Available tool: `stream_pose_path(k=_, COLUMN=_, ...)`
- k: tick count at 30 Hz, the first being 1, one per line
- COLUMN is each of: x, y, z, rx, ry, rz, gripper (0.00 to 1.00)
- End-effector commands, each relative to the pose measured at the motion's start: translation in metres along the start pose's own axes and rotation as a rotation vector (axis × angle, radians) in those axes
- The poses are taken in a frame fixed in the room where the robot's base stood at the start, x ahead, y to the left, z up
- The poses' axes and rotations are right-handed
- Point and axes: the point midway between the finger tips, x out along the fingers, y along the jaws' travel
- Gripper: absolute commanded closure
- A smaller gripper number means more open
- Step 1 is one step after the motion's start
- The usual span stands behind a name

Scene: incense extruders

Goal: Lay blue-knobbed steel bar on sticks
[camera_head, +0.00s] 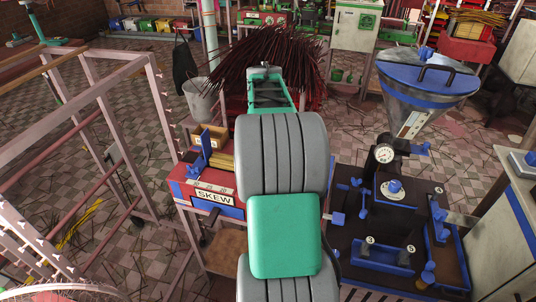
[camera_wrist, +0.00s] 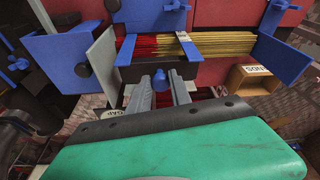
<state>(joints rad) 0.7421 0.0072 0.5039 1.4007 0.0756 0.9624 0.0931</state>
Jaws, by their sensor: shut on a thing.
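In the wrist view my gripper (camera_wrist: 162,92) reaches up to the near side of a stick tray, its two grey fingers shut around a small blue knob (camera_wrist: 160,78). The steel bar under that knob is mostly hidden by the fingers, so I cannot tell whether it touches the sticks. The sticks (camera_wrist: 220,46), yellow on the right and red on the left, lie lengthwise in the tray just beyond the fingertips. Blue crosspieces (camera_wrist: 182,45) show among them. In the head view the sticks (camera_head: 221,160) show partly, left of my arm, which hides my gripper.
A blue plate (camera_wrist: 57,58) and a grey plate (camera_wrist: 101,64) stand left of the tray; a blue flap (camera_wrist: 271,57) is at its right end. A wooden box (camera_wrist: 253,79) is beside it. In the head view, a machine with a hopper (camera_head: 425,78) stands right, a metal frame (camera_head: 160,90) left.

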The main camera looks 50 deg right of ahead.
Motion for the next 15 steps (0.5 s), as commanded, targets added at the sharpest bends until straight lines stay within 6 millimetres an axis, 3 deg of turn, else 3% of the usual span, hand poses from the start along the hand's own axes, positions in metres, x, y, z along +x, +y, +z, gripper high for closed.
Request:
stream_pose_path(k=9, x=0.042, y=0.000, z=0.011, rx=-0.001, ry=0.002, rz=-0.001, gripper=1.00)
stream_pose_path(k=15, x=0.050, y=0.000, z=0.012, rx=0.000, ry=0.007, rz=-0.001, gripper=1.00)
